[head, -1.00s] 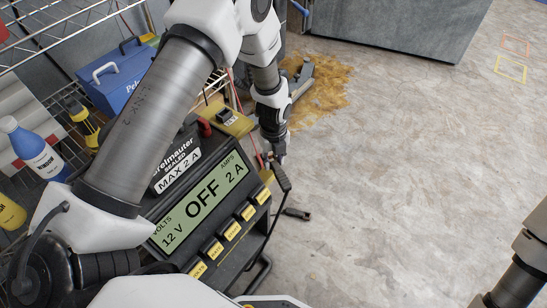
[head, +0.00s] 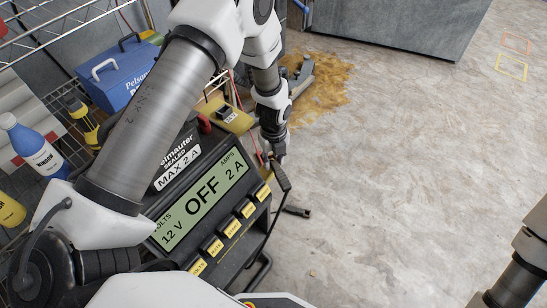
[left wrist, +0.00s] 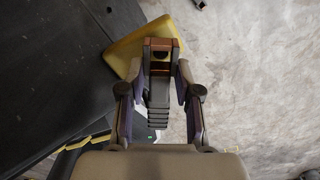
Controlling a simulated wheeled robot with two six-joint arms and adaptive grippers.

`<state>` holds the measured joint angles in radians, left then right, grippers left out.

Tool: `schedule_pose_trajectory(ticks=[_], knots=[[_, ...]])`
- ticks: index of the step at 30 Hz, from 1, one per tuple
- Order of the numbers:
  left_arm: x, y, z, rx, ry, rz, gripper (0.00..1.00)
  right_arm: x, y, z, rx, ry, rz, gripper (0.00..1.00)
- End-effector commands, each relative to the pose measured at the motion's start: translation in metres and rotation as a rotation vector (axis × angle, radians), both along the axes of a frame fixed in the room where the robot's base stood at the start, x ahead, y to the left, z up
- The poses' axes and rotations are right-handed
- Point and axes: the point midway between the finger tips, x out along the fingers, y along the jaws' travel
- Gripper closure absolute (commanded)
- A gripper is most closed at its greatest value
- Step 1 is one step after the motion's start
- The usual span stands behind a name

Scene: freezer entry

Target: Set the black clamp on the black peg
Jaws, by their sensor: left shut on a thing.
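The black clamp (head: 281,178) is held in my left gripper (head: 279,158), beside the right side of the black battery charger (head: 214,262). In the left wrist view the clamp (left wrist: 158,100) sits between the two fingers, with its ridged black handle toward the wrist and a copper-coloured jaw end away from it. A yellow plate (left wrist: 125,50) lies behind the clamp's jaw end, and I cannot tell the gap between them. I cannot make out the black peg in either view. My right gripper is out of view.
A second dark clamp (head: 296,211) hangs or lies low beside the charger. A wire shelf with a blue toolbox (head: 120,75) and a blue bottle (head: 35,150) stands at the left. A brown spill (head: 322,88) is on the floor behind. Open concrete floor lies to the right.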

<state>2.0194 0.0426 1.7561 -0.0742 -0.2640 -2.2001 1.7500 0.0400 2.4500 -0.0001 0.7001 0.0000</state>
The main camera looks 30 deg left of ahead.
Motion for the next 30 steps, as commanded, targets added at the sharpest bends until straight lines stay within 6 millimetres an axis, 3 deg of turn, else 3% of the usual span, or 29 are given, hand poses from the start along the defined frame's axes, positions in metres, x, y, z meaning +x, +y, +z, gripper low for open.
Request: schedule_pose_trajectory(ticks=[19,20,21,22,30], knots=[[0.000,0.000,-0.015,0.000,0.000,0.000,1.00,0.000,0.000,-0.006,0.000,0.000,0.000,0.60],[0.000,0.000,-0.014,0.000,0.000,0.000,0.56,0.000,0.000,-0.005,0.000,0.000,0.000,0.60],[0.000,0.000,-0.014,0.000,0.000,0.000,0.42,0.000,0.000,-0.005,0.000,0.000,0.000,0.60],[0.000,0.000,-0.014,0.000,0.000,0.000,0.38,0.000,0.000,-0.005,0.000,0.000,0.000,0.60],[0.000,0.000,-0.014,0.000,0.000,0.000,0.38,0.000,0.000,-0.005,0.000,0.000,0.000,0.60]])
